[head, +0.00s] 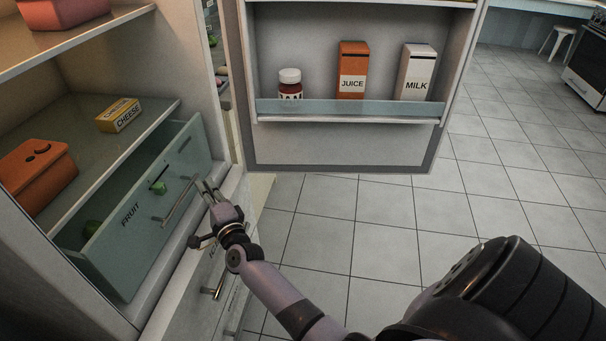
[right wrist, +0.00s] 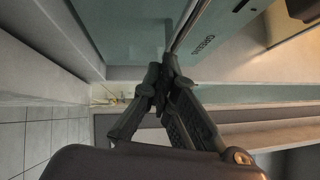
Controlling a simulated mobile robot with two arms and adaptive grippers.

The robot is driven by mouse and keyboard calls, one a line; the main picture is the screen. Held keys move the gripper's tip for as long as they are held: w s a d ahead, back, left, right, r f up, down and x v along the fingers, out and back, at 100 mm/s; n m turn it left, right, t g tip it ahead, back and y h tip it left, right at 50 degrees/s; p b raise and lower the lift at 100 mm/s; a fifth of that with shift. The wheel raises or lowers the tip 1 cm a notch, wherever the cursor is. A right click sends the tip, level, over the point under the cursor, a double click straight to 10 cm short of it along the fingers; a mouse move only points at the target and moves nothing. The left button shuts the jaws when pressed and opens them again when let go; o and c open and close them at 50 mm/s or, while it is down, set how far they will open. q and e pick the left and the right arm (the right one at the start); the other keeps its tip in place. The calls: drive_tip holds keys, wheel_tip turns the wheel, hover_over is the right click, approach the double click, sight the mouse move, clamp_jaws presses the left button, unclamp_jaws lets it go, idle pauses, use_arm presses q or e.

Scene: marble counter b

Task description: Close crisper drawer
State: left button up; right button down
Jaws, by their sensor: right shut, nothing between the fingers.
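The pale blue-green crisper drawer (head: 120,240), labelled FRUIT, is partly pulled out at the lower left of the head view. A gap shows behind its front, with green items inside. A metal bar handle (head: 179,201) is on its front. My right gripper (head: 205,189) is shut and empty, with its fingertips close to the upper right end of the handle. I cannot tell whether they touch. In the right wrist view, the shut fingers (right wrist: 165,75) point toward the drawer front (right wrist: 120,28). My left gripper is not in view.
The fridge door (head: 437,142) stands open with a jar (head: 290,84), a juice carton (head: 352,70) and a milk carton (head: 415,73). A shelf above the drawer holds a cheese box (head: 118,115) and an orange container (head: 38,173). Tiled floor on the right is clear.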

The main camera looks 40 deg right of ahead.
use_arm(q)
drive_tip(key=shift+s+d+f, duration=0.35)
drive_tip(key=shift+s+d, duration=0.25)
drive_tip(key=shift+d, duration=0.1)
use_arm(e)
drive_tip(key=shift+w+a+r, duration=0.15)
drive_tip(key=shift+w+a, duration=0.6)
drive_tip(key=shift+w, duration=0.2)
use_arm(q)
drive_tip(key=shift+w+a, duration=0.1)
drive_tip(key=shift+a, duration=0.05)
